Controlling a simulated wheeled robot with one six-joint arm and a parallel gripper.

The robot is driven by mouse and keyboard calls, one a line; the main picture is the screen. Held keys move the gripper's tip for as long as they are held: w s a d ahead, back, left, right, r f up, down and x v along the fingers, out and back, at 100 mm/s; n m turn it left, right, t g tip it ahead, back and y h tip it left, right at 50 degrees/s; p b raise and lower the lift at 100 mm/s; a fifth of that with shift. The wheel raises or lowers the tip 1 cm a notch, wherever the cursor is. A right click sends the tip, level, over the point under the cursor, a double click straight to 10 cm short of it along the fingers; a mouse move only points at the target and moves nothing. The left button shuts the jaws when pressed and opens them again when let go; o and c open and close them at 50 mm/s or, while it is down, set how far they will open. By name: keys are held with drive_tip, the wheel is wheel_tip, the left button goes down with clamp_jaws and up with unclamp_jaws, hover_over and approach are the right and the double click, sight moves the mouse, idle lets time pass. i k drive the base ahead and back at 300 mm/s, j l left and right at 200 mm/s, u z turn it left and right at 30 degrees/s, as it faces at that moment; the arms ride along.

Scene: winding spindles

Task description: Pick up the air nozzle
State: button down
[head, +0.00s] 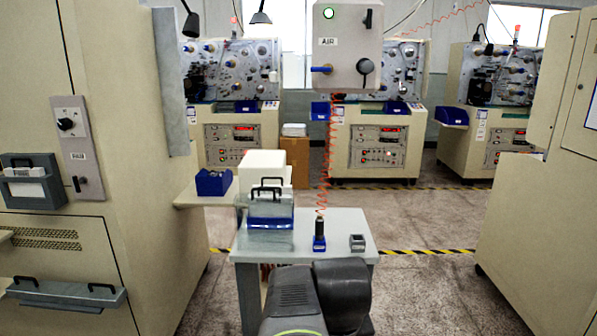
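The air nozzle (319,228) is a small dark upright piece with a light tip, seated in a blue holder (319,243) on the small grey table (350,222). A thin orange coiled hose (325,150) hangs from the grey AIR box (340,45) down to the nozzle's top. My arm shows as dark grey links at the bottom middle, in front of the table. My gripper does not show in this view.
A clear bin with a blue band and black handles (270,212) stands left of the nozzle, a white box (263,165) behind it. A small grey block (357,242) sits right of it. Large beige cabinets (540,230) flank both sides; open floor lies right of the table.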

sight(319, 230)
drive_tip(key=i+l+u, duration=0.25)
drive_tip(key=i, duration=0.25)
drive_tip(key=i+l+u, duration=0.25)
drive_tip(key=i, duration=0.3)
